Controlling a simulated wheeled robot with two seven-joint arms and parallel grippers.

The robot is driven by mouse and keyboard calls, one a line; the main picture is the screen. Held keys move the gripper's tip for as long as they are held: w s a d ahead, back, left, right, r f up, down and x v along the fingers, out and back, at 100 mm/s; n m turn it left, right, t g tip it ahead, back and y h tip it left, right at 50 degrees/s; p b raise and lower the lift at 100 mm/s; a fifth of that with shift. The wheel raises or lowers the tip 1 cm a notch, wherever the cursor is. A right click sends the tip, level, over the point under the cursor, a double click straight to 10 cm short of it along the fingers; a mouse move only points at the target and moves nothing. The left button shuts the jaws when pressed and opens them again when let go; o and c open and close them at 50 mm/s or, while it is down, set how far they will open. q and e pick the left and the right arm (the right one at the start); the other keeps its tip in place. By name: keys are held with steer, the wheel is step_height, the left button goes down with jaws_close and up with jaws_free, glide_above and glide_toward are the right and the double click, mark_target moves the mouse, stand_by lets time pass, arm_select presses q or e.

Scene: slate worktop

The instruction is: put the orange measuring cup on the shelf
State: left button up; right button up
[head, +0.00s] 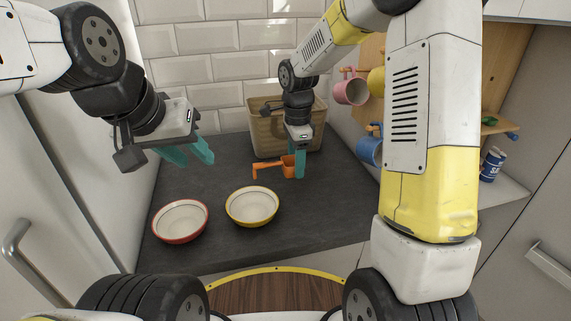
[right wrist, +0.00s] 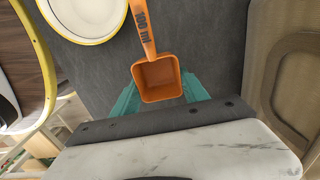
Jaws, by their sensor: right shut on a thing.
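The orange measuring cup (head: 288,164) is in my right gripper (head: 298,170), above the slate worktop in front of the beige bin. In the right wrist view the cup (right wrist: 158,78) shows its open square mouth, and its handle, marked 100 ml, points up the picture. The teal fingers of the right gripper (right wrist: 160,100) lie at both sides of the cup. My left gripper (head: 188,155) is open and empty over the left part of the worktop. A wooden shelf (head: 498,127) stands at the right, partly hidden by my right arm.
A red-rimmed bowl (head: 180,221) and a yellow-rimmed bowl (head: 252,206) stand on the worktop (head: 320,215). A beige bin (head: 262,135) stands at the back. Pink (head: 350,90) and blue (head: 369,148) mugs hang at the right. A blue can (head: 492,164) stands below the shelf.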

mark_target(295, 187)
steer(key=shift+f, duration=2.7)
steer(key=shift+f, duration=0.15)
steer(key=o, duration=1.3)
steer(key=shift+o, duration=0.2)
